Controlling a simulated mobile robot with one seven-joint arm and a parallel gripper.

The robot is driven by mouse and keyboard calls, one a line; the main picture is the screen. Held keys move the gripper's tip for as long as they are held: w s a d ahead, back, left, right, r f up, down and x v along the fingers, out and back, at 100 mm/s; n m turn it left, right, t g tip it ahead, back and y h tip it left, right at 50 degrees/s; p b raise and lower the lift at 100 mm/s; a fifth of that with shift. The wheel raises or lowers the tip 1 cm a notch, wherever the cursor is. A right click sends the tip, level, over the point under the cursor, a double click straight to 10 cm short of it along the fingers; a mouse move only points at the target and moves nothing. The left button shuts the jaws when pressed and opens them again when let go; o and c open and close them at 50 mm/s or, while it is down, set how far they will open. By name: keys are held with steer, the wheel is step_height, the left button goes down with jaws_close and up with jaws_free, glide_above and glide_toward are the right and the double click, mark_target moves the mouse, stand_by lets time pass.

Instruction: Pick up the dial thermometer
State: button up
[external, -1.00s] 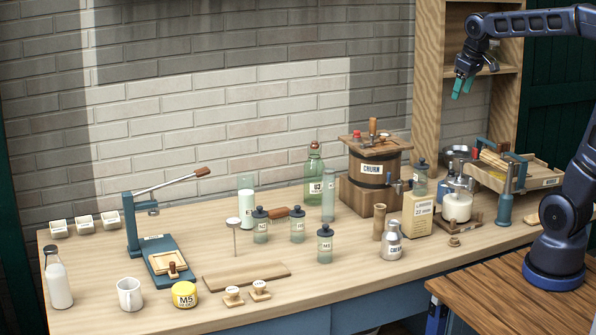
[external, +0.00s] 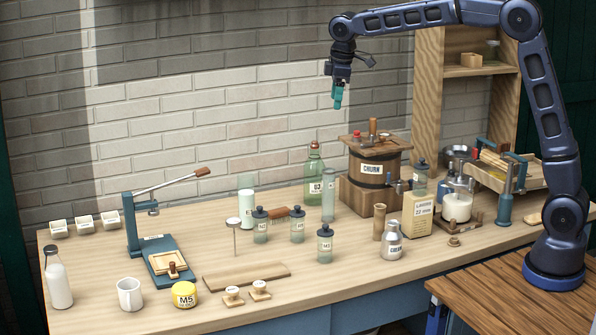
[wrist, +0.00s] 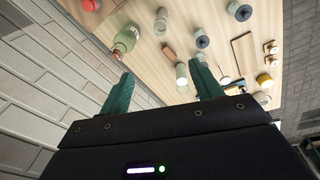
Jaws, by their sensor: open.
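The dial thermometer (external: 234,222) looks like the thin upright stem with a small flat round head, standing on the bench left of centre, behind a brown board. I cannot pick it out surely in the wrist view. My gripper (external: 338,98) is high above the back of the bench, well up and to the right of the thermometer, with its teal fingers pointing down. In the wrist view my gripper (wrist: 162,72) has its two fingers spread, with nothing between them.
Capped glass jars (external: 297,228) and a white-green cylinder (external: 246,208) stand close right of the thermometer. A lever press (external: 135,225) is to its left. The green bottle (external: 315,178) and the churn (external: 373,187) stand taller behind. The brown board (external: 246,277) lies in front.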

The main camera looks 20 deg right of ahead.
steer(key=a+f+n, duration=0.2)
steer(key=a+f, duration=0.2)
steer(key=a, duration=0.5)
steer(key=a+f+n, duration=0.1)
steer(key=a+f, duration=0.3)
steer(key=a, duration=0.5)
steer(key=n+g, duration=0.1)
steer(key=n, duration=0.3)
glide_above(233, 220)
steer(key=shift+h, duration=0.4)
steer(key=f, duration=1.2)
steer(key=shift+d, duration=0.2)
step_height(233, 220, down, 5)
steer(key=shift+s+a+f, duration=0.1)
steer(key=shift+a+f, duration=0.05)
steer(key=shift+f, duration=2.5)
steer(key=c, duration=1)
